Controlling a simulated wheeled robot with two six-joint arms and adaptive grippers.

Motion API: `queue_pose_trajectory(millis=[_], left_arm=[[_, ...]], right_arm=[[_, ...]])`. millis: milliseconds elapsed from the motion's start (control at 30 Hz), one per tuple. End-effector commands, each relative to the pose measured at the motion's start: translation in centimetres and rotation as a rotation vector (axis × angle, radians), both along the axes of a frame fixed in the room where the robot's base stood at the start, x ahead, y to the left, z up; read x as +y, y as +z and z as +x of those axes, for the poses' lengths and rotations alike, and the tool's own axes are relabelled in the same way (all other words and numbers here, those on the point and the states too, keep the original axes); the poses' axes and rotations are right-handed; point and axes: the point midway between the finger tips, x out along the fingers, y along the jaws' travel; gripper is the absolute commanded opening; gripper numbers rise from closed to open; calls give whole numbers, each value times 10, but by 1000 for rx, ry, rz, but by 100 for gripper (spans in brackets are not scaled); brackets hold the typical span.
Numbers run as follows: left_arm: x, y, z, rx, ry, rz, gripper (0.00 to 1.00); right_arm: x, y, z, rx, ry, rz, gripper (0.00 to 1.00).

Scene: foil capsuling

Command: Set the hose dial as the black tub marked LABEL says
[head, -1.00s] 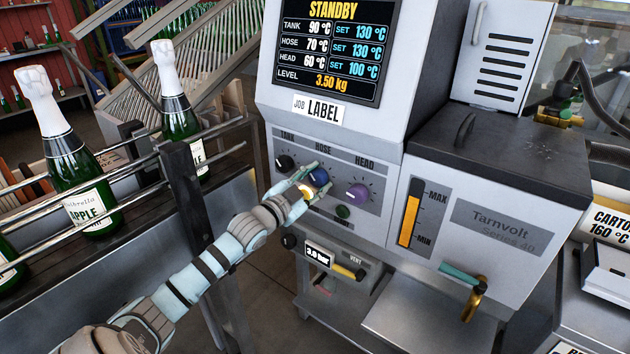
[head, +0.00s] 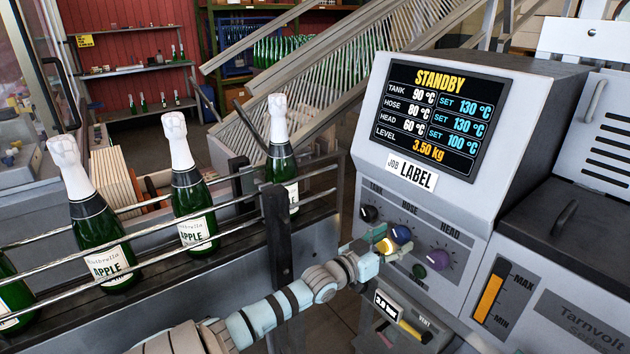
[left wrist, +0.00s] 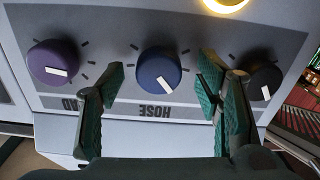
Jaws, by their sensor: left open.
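The blue hose dial (head: 401,233) sits on the machine's front panel, between the black tank dial (head: 369,213) and the purple head dial (head: 440,260). My left gripper (head: 393,250) is open at the hose dial. In the left wrist view, which is upside down, the hose dial (left wrist: 158,75) appears between the spread fingers (left wrist: 161,88), with gaps on both sides. Its white mark points down and slightly right there. The screen (head: 434,115) reads STANDBY, hose 80 °C, set 130 °C. A job card (head: 411,174) reads LABEL. No black tub marked LABEL is in view.
A green button (head: 419,271) and a glowing yellow lamp (left wrist: 226,3) are close to the dials. A railed conveyor (head: 245,240) with several green bottles stands at left. A level gauge (head: 490,291) is right of the dials.

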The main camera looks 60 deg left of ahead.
Motion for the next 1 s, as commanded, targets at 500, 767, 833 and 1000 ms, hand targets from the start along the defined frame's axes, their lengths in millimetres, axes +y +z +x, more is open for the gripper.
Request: queue_pose_trajectory(millis=[500, 767, 833, 1000], left_arm=[[0, -21, -129, 47, 16, 19, 59], [6, -98, -150, 208, 63, 54, 59], [6, -118, -157, 254, 73, 62, 59], [5, -165, -176, 363, 93, 79, 59]], right_arm=[[0, 91, 0, 0, 0, 0, 40], [0, 78, 0, 0, 0, 0, 40], [0, 75, 0, 0, 0, 1, 40], [0, 69, 0, 0, 0, 0, 40]])
